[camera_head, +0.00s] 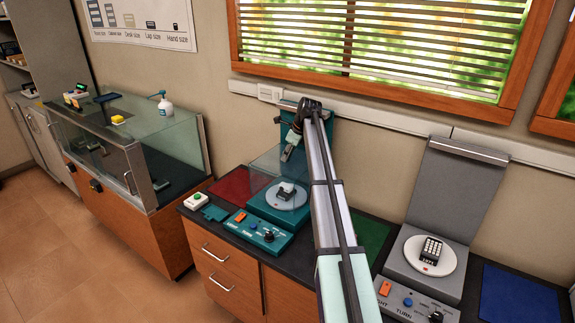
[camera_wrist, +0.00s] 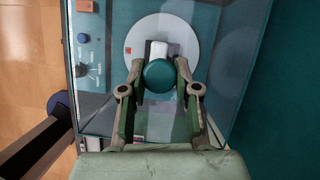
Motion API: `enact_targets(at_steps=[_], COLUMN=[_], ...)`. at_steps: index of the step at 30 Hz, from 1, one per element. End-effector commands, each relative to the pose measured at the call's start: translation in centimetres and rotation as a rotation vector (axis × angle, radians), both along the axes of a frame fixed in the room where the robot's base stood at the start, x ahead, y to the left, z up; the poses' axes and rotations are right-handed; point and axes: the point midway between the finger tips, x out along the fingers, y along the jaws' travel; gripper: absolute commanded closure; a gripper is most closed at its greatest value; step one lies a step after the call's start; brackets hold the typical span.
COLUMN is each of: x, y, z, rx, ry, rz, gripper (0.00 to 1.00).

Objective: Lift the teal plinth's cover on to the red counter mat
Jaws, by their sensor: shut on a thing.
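The teal plinth (camera_head: 262,236) stands on the dark counter, with a white turntable (camera_head: 286,199) carrying a small dark-and-white device. The turntable also shows in the wrist view (camera_wrist: 133,36). A clear box-like cover (camera_head: 264,160) is over the turntable, its edges faint. My gripper (camera_head: 290,148) is above the turntable in the head view. In the wrist view my gripper (camera_wrist: 160,72) has its fingers on both sides of the cover's round teal knob (camera_wrist: 160,77), shut on it. I cannot tell whether the cover's lower rim touches the plinth. The red counter mat (camera_head: 236,184) lies bare left of the plinth.
A grey plinth (camera_head: 423,292) with its own turntable stands at the right, between a green mat (camera_head: 369,236) and a blue mat (camera_head: 518,296). A small white box with a green button (camera_head: 196,200) sits by the counter's left edge. A glass display case (camera_head: 150,150) stands farther left.

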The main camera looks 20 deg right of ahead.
Motion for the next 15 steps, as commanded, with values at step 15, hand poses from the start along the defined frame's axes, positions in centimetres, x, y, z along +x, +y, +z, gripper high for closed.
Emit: enact_targets(at_steps=[15], x=[0.1], y=[0.0], z=[7.4], rx=[0.001], ry=[-0.002], rz=[0.0], gripper=[1.0])
